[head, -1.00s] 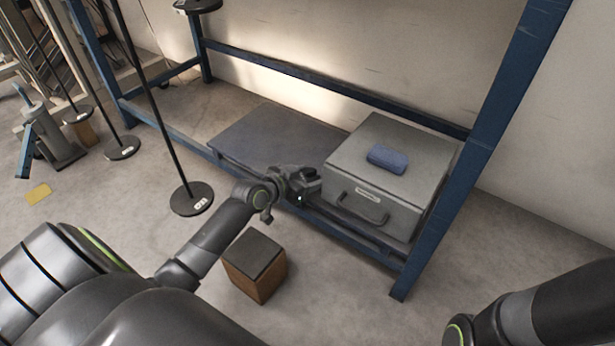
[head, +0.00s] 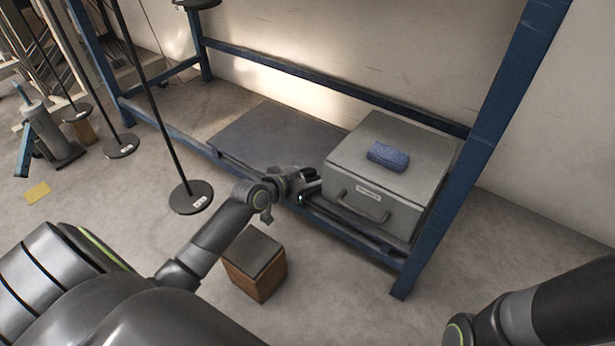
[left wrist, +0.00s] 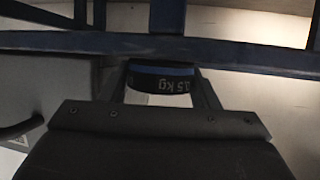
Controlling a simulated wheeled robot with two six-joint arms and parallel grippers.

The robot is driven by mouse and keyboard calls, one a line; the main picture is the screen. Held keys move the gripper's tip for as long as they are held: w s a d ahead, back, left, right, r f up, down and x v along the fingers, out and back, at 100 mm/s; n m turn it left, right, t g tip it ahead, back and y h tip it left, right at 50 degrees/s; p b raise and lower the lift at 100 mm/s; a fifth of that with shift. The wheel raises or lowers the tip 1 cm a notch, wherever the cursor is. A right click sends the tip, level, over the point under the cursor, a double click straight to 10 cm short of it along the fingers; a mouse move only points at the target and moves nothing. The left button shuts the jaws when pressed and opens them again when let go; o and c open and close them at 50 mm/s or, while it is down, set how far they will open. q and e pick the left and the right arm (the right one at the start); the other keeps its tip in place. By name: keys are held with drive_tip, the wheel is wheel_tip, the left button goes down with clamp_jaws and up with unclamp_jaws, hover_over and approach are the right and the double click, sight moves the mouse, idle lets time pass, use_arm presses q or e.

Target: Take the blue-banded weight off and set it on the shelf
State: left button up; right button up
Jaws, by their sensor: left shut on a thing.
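The blue-banded weight (left wrist: 162,82) shows in the left wrist view as a dark round piece with a blue band and white "kg" lettering, partly cut off by my gripper body. It sits between the two fingers of my left gripper (left wrist: 158,92), which is shut on it. In the head view my left gripper (head: 310,186) is low at the blue frame's front rail, just left of the grey box; I cannot make out the weight there. A low dark grey shelf board (head: 270,135) lies behind and left of the gripper. My right gripper is out of view.
A grey box (head: 385,160) with a handle carries a blue sponge-like block (head: 388,157). A blue post (head: 480,150) stands right. A wooden block (head: 256,262) stands below my left forearm.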

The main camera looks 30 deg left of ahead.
use_arm(q)
drive_tip(key=o, duration=1)
drive_tip(key=shift+o, duration=1.1)
drive_tip(key=shift+f, duration=0.1)
